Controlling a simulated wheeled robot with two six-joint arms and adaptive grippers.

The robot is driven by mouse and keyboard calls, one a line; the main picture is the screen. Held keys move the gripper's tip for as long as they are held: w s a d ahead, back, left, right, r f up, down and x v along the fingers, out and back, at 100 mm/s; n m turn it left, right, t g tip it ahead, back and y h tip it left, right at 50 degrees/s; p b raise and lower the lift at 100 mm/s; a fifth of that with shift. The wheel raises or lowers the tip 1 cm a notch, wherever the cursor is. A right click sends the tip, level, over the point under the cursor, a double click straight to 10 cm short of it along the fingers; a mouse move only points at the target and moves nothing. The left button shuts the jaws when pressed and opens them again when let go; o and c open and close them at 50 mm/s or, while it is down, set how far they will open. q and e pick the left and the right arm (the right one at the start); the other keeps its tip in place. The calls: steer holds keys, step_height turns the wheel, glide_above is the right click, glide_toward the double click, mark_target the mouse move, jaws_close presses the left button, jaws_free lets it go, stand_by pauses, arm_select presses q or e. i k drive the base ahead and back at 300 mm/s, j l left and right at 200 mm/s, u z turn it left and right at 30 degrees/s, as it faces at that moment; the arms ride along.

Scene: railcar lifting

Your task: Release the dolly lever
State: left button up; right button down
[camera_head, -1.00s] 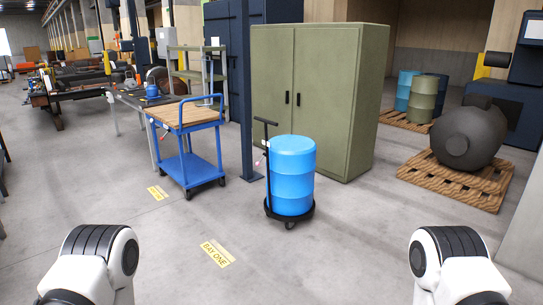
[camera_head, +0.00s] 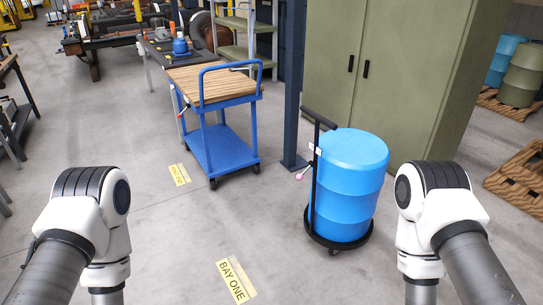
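A black drum dolly (camera_head: 312,218) with an upright T-handle (camera_head: 319,118) stands right of centre in the head view. It carries a blue drum (camera_head: 350,185), upright on its round base. A small lever with a pinkish knob (camera_head: 299,177) sticks out to the left of the handle post, below a white tag (camera_head: 315,149). The lever's exact setting is too small to tell. My two arms come in at the lower left and lower right, and the right one is close in front of the drum's right side. Both grippers are below the picture's edge.
A blue cart (camera_head: 226,146) with a wooden top stands left of the dolly, with a small red-tipped lever (camera_head: 182,104). A dark post (camera_head: 292,90) and a green cabinet (camera_head: 395,75) are behind. Floor labels, one reading BAY ONE (camera_head: 236,282), lie on clear floor in front.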

mark_target(305, 172)
steer(key=i+l+u, duration=0.4)
steer(key=i, duration=0.25)
steer(key=i+l+u, duration=0.45)
steer(key=i+l, duration=0.1)
